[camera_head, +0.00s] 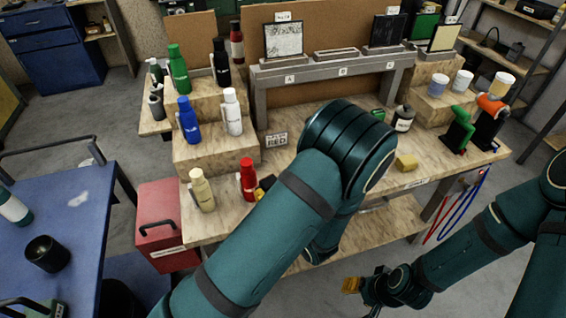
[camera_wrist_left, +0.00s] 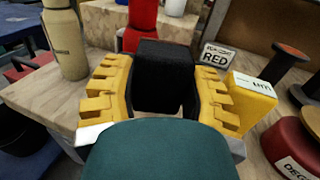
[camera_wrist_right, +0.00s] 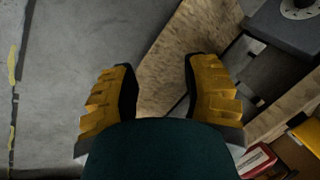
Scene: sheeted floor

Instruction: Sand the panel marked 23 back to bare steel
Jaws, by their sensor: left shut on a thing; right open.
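My right gripper (camera_head: 352,285) is open and empty, low in front of the bench.
A cream bottle (camera_head: 200,188) stands left of the red one; blue (camera_head: 188,118) and white (camera_head: 232,112) bottles stand on the wooden step. A red cabinet (camera_head: 160,215) stands at left.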

